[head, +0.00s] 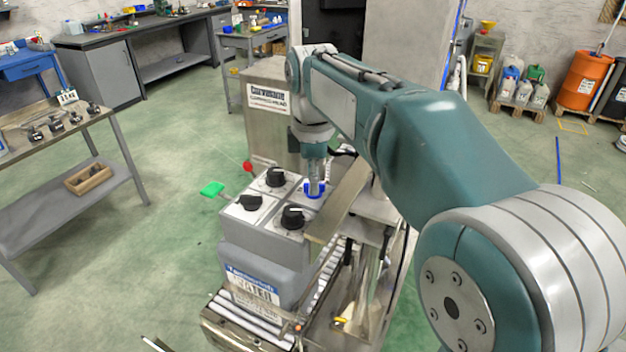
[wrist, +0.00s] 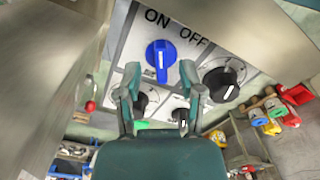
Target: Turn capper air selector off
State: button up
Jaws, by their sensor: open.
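A grey control box (head: 262,262) with a pale top carries a blue selector knob and several black knobs. The blue knob (wrist: 160,56) sits beside printed ON and OFF labels in the wrist view. Its white line runs nearly straight up and down in that picture, and I cannot tell which label it marks. In the head view the blue knob (head: 313,194) shows partly behind my gripper. My gripper (wrist: 160,88) is open and empty, its two fingers just short of the blue knob in the wrist picture. I see no contact. No capper name is legible on the knobs.
Black knobs (head: 293,217) (wrist: 222,82) sit close around the blue one. A metal bar (head: 342,200) runs beside the box on the right. A red ball-ended lever (head: 247,167) and a green paddle (head: 212,189) stand at the left. Open floor lies further left.

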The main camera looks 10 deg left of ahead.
jog(key=shift+f, duration=0.45)
grip_shut()
jog(key=shift+m, duration=0.3)
jog(key=m, duration=1.1)
jog(key=shift+m, duration=0.3)
dwell(0.4)
